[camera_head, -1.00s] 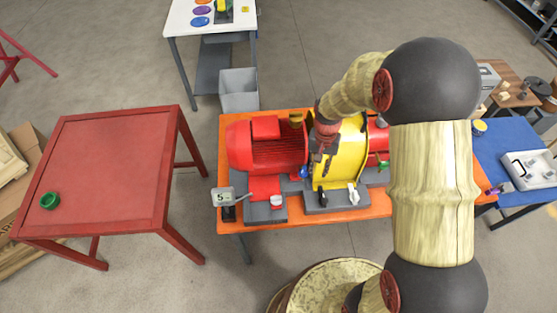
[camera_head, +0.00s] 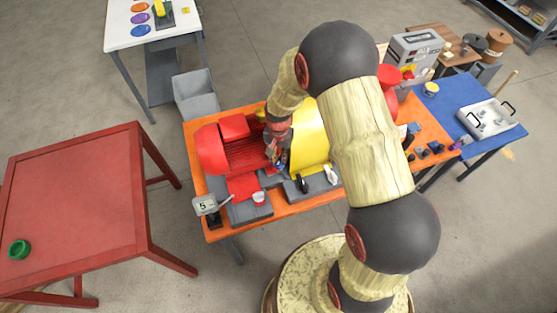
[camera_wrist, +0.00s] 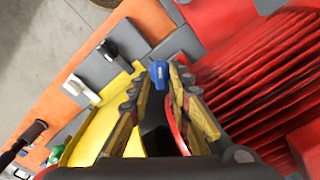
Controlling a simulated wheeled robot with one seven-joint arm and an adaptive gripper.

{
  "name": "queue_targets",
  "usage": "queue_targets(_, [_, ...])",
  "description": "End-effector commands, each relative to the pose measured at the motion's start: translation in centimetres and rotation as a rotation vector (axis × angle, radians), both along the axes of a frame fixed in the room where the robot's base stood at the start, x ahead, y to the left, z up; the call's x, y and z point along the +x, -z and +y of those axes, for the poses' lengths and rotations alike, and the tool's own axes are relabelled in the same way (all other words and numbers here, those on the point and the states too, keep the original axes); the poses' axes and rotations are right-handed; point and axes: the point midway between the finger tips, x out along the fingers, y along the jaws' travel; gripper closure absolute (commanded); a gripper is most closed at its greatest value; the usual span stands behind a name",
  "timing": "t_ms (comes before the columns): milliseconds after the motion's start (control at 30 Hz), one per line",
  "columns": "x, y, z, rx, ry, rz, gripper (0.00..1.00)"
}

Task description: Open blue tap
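The blue tap (camera_wrist: 159,74) shows in the wrist view between my fingertips, beside the yellow pump housing (camera_wrist: 92,133) and the red motor (camera_wrist: 262,65). My gripper (camera_wrist: 157,70) is open, with one finger on each side of the tap. I cannot tell whether either finger touches it. In the head view my gripper (camera_head: 277,150) points down into the gap between the ribbed red motor (camera_head: 236,152) and the yellow housing (camera_head: 311,140). There the tap is mostly hidden by the gripper.
A black handle (camera_wrist: 107,50) and a white handle (camera_wrist: 75,86) stand on the grey base near the tap. A green part (camera_wrist: 56,154) is farther along. The skid sits on an orange table (camera_head: 222,226). A red table (camera_head: 75,190) stands left, a blue table (camera_head: 455,105) right.

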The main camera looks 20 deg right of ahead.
Motion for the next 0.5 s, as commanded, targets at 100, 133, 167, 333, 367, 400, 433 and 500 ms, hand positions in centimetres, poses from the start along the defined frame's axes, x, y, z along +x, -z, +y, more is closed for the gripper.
queue_targets(100, [0.0, 1.4, 0.0, 0.000, -0.001, 0.001, 0.80])
queue_targets(133, [0.0, 1.6, 0.0, 0.000, -0.001, 0.001, 0.80])
queue_targets(167, [0.0, 1.8, 0.0, 0.001, -0.001, 0.001, 0.80])
queue_targets(333, [0.1, 2.4, 0.0, 0.000, -0.001, -0.001, 0.80])
queue_targets(367, [0.1, 2.4, 0.0, 0.000, -0.001, -0.001, 0.80])
queue_targets(400, [0.1, 2.4, 0.0, 0.000, -0.001, -0.001, 0.80])
queue_targets(433, [0.1, 2.4, 0.0, 0.000, -0.001, -0.001, 0.80])
queue_targets(500, [0.0, 2.4, 0.0, 0.000, -0.001, -0.001, 0.80])
